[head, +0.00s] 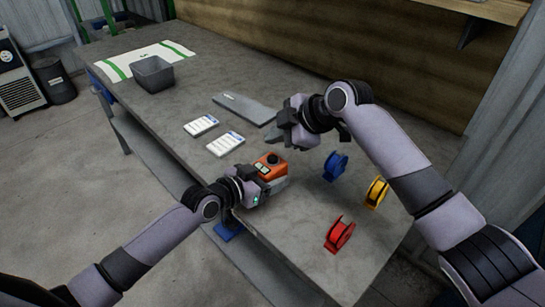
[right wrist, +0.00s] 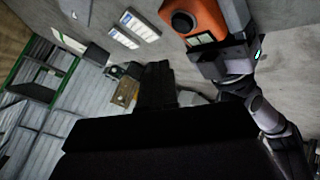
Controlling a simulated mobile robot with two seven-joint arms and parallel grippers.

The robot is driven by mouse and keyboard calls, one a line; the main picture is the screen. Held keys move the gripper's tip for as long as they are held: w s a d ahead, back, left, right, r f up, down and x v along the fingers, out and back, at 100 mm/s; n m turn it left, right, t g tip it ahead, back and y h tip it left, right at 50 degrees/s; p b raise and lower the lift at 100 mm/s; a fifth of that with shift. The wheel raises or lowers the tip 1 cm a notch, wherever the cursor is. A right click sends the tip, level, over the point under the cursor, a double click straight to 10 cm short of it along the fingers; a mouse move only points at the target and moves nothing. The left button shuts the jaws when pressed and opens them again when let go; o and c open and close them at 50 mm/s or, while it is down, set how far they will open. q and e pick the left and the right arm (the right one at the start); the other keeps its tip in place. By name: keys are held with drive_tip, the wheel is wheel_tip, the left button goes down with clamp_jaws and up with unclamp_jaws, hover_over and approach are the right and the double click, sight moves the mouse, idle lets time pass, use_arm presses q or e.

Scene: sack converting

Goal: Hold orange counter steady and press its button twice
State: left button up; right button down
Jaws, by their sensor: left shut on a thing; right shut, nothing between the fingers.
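The orange counter (head: 271,164) sits on the grey workbench near its front edge, with a dark round button on top. My left gripper (head: 265,185) is shut on the counter from the front left. In the right wrist view the orange counter (right wrist: 198,18) shows at the top, with the left gripper (right wrist: 222,60) against it. My right gripper (head: 275,135) is shut and empty, behind and above the counter, apart from it. Its fingertips are dark and partly hard to make out in the right wrist view (right wrist: 155,85).
Blue (head: 336,165), yellow (head: 376,192) and red (head: 339,234) tape dispensers stand right of the counter. Two white label cards (head: 225,144) and a grey flat tool (head: 245,108) lie behind it. A dark bin (head: 152,74) stands at the far left of the workbench (head: 300,215).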

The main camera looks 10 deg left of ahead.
sight(276, 160)
drive_tip(key=shift+f, duration=1.45)
idle(1.0)
drive_tip(key=shift+f, duration=0.4)
drive_tip(key=shift+f, duration=0.65)
idle(0.7)
drive_tip(key=shift+r, duration=1)
drive_tip(key=shift+r, duration=0.1)
drive_tip(key=shift+r, duration=2.45)
